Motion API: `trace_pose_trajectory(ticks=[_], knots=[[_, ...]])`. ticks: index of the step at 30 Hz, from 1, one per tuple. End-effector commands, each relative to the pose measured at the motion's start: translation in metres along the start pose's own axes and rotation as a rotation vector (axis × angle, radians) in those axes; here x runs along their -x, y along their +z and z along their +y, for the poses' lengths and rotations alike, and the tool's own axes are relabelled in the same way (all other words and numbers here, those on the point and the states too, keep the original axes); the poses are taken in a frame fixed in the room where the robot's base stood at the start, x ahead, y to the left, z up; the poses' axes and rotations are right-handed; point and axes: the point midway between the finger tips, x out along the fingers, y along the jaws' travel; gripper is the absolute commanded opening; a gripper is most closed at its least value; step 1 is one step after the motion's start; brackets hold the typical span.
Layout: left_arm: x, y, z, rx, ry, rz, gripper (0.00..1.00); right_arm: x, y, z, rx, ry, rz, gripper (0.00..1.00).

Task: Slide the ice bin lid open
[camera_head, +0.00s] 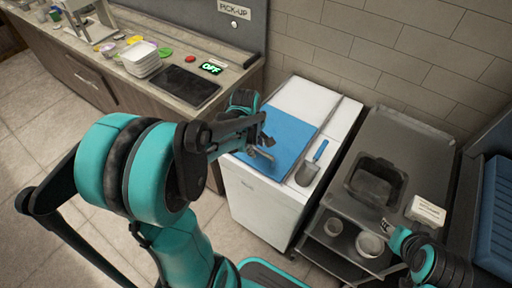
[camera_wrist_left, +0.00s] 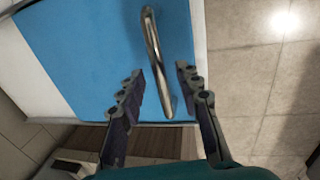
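The ice bin (camera_head: 262,205) is a white chest, and its flat blue lid (camera_head: 292,128) covers part of its top. The lid also fills much of the left wrist view (camera_wrist_left: 85,55), where a curved metal bar handle (camera_wrist_left: 152,40) stands on it. My left gripper (camera_head: 264,148) is over the lid near its front left edge. In the left wrist view its fingers (camera_wrist_left: 160,76) are open, one on each side of the handle, with visible gaps. The gripper and arm hide part of the lid in the head view. My right arm is at the lower right; its fingers are unclear.
A metal scoop with a blue handle (camera_head: 312,165) lies on the bin top right of the lid. A steel cart (camera_head: 400,140) with a dark bin (camera_head: 375,182) stands to the right. A counter with stacked white containers (camera_head: 141,58) is at the upper left.

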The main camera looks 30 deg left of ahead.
Motion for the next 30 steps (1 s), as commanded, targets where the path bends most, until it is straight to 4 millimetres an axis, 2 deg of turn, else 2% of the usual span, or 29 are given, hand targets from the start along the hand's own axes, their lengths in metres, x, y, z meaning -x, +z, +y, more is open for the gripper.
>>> trace_pose_trajectory(ticks=[4,5,8,9,19,23,26,30], knots=[[0.001,0.000,0.000,0.000,0.000,0.000,0.34,0.001,-0.001,0.000,0.000,0.000,0.000,0.40],[0.001,0.000,0.000,0.000,0.000,0.000,0.29,0.001,-0.001,0.000,0.000,0.000,0.000,0.40],[0.001,0.000,0.000,0.000,0.000,0.000,0.03,0.001,0.000,0.000,0.000,0.000,0.000,0.40],[0.001,0.000,0.000,0.000,0.000,0.000,0.00,0.001,0.000,0.000,0.000,0.000,0.000,0.40],[-0.001,0.000,0.007,-0.002,0.000,0.000,0.00,0.000,0.000,0.000,0.000,0.000,0.000,0.40],[-0.005,0.000,0.027,-0.002,0.001,0.000,0.00,-0.001,0.001,0.000,0.000,0.000,0.000,0.40],[-0.010,0.001,0.051,-0.003,0.001,0.000,0.00,-0.001,0.001,0.000,0.000,0.000,0.000,0.40],[-0.018,0.001,0.092,-0.003,0.001,-0.001,0.00,-0.001,0.001,0.000,0.000,0.000,0.000,0.40]])
